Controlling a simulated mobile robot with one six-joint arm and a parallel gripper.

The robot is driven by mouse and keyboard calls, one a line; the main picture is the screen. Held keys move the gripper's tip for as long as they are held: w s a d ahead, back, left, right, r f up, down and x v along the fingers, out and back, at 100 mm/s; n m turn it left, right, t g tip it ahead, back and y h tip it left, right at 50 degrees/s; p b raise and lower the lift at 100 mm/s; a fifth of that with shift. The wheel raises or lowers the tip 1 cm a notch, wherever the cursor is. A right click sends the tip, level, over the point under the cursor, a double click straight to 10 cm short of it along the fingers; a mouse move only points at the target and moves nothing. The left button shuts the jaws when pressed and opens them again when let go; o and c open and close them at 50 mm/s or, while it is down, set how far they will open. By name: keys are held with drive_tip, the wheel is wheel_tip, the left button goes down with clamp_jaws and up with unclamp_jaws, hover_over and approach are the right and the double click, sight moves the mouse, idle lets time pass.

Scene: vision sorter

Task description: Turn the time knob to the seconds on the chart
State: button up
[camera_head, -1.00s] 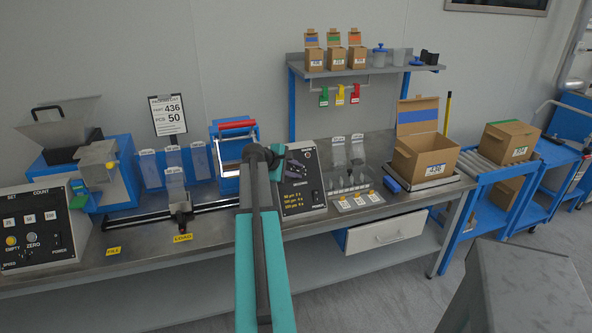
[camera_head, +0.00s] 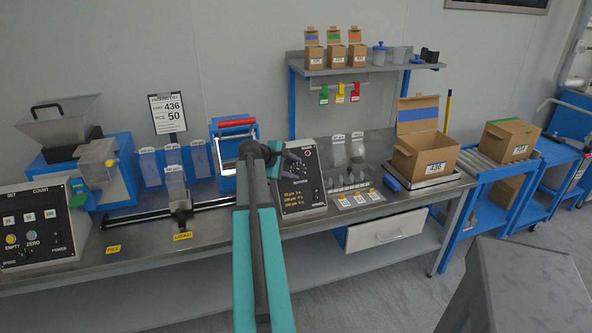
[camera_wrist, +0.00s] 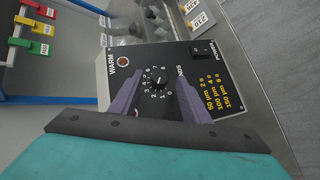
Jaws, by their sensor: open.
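The time knob (camera_wrist: 158,84) is a small dark knob in a ring of white numbers, labelled SECONDS, on a black control panel (camera_wrist: 205,70). The exact number at its pointer is too small to read surely. The yellow chart (camera_wrist: 220,94) on the same panel reads 50 µm 2 s, 100 µm 4 s and, less clearly, 150 µm 6 s. My gripper (camera_wrist: 158,76) is open, its purple fingers on either side of the knob. I cannot tell whether they touch it. In the head view, my gripper (camera_head: 292,164) is at the panel (camera_head: 312,202) and covers the knob.
The panel also bears a WARM lamp (camera_wrist: 123,61) and a POWER switch (camera_wrist: 202,49). A sealer with a red bar (camera_head: 237,123) stands left of it, and a tray of parts (camera_head: 348,180) stands right. A sign (camera_head: 168,112) reads part 436, PCS 50.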

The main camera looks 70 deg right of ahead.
drive_tip(key=b+v, duration=0.1)
drive_tip(key=v, duration=1.1)
drive_tip(key=shift+a, duration=0.1)
drive_tip(key=shift+w+f, duration=0.1)
